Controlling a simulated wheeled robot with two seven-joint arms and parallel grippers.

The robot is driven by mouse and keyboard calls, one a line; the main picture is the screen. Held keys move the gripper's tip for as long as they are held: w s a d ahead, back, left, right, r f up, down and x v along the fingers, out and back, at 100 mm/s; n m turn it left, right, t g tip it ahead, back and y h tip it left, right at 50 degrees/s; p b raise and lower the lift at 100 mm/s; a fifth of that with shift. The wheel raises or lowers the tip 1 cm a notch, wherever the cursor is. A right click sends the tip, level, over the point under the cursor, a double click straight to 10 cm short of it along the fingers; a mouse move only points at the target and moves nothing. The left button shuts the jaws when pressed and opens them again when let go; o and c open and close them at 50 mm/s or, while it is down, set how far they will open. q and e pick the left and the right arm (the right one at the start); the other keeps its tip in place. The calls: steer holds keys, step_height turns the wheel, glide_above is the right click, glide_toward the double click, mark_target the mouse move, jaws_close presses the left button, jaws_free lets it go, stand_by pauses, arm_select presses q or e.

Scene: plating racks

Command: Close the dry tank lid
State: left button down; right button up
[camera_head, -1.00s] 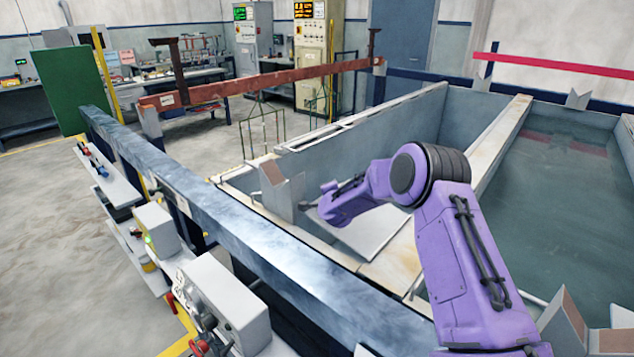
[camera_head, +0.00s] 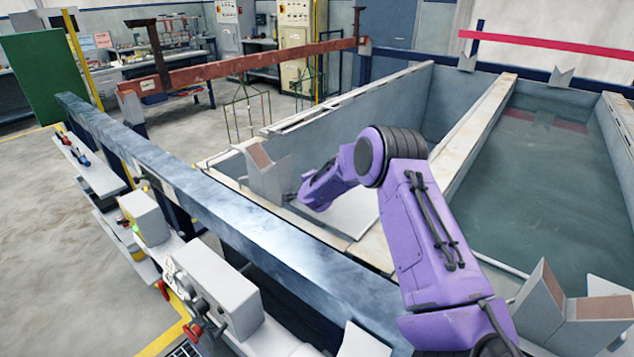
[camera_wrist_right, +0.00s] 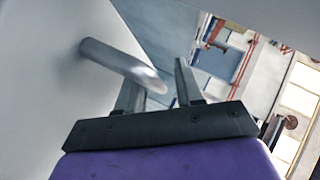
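The dry tank (camera_head: 330,122) is the empty grey tank left of the water-filled one. A pale flat panel (camera_head: 355,214), which looks like its lid, shows low in the near part of the tank, partly hidden by my right arm. My purple right arm reaches over it, with the right gripper (camera_head: 291,197) at the panel's left, beside a grey support block. In the right wrist view, the gripper fingers (camera_wrist_right: 158,76) stand apart. A metal bar (camera_wrist_right: 122,62) from a pale surface at left reaches across the left finger towards the gap. Contact cannot be told. My left gripper is out of view.
A blue steel beam (camera_head: 215,205) runs along the tank's near left side. A V-shaped grey block (camera_head: 268,170) stands close to the gripper. The water tank (camera_head: 540,170) lies at right. A rusty red beam (camera_head: 240,66) spans behind. Control boxes (camera_head: 215,285) sit at lower left.

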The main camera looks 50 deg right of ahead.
steer(key=shift+w+f, duration=0.1)
steer(key=shift+f, duration=0.15)
steer(key=shift+s+a+r, duration=0.1)
steer(key=shift+s, duration=0.25)
steer(key=b+v, duration=0.2)
steer(key=v, duration=0.8)
steer(key=shift+w+a+r, duration=0.1)
steer(key=shift+w, duration=0.05)
